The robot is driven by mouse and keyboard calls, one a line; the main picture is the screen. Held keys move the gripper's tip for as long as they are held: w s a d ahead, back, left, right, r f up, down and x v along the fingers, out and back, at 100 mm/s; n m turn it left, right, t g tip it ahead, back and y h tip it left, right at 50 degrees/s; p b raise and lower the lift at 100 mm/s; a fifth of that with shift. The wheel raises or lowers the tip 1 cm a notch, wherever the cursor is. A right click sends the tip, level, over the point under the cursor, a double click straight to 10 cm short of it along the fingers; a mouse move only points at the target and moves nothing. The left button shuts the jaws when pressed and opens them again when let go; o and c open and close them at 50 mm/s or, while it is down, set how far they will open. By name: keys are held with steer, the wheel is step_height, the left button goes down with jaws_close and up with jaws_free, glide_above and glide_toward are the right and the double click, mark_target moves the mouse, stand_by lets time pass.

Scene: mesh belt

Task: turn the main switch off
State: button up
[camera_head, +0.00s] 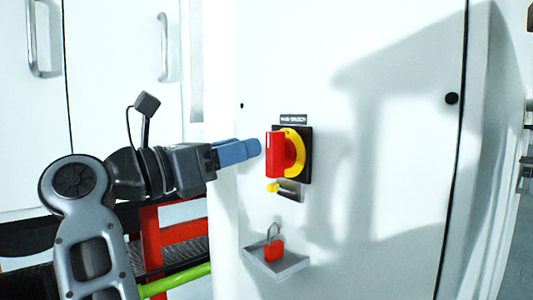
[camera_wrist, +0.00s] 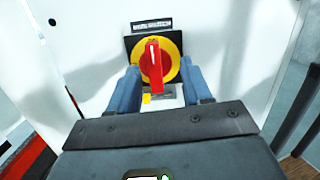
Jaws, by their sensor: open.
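The main switch is a red rotary handle (camera_head: 279,155) on a yellow disc (camera_head: 296,146) and a black plate, under a small label, on a white cabinet door. In the wrist view the red handle (camera_wrist: 152,67) stands upright, with a white mark on it, over the yellow disc (camera_wrist: 172,52). My gripper (camera_head: 254,149) has blue fingers and is just left of the handle in the head view. In the wrist view my gripper (camera_wrist: 160,80) is open, its fingers on either side of the handle's lower part with gaps between. Whether the fingertips reach the handle's depth is unclear.
Below the switch are a yellow tab (camera_head: 272,187) on a metal bracket and a red padlock (camera_head: 273,249) on a small grey shelf (camera_head: 287,267). White cabinets with handles stand at left, above a red frame (camera_head: 152,240). The door right of the switch is clear.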

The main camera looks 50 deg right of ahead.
mark_target(268, 141)
steer(key=shift+m+t+y, duration=0.3)
steer(key=shift+t+y, duration=0.1)
steer(key=shift+y, duration=0.4)
steer(key=shift+w+r+x, duration=0.1)
steer(key=shift+w+x, duration=0.05)
steer(key=shift+x, duration=1.05)
steer(key=shift+w+r+x, duration=0.1)
steer(key=shift+w+x, duration=0.1)
steer(key=shift+x, duration=1)
steer(key=shift+w+r+x, duration=0.1)
steer(key=shift+w+x, duration=0.05)
steer(key=shift+x, duration=1.05)
steer(key=shift+d, duration=0.15)
steer(key=shift+c, duration=0.5)
jaws_close()
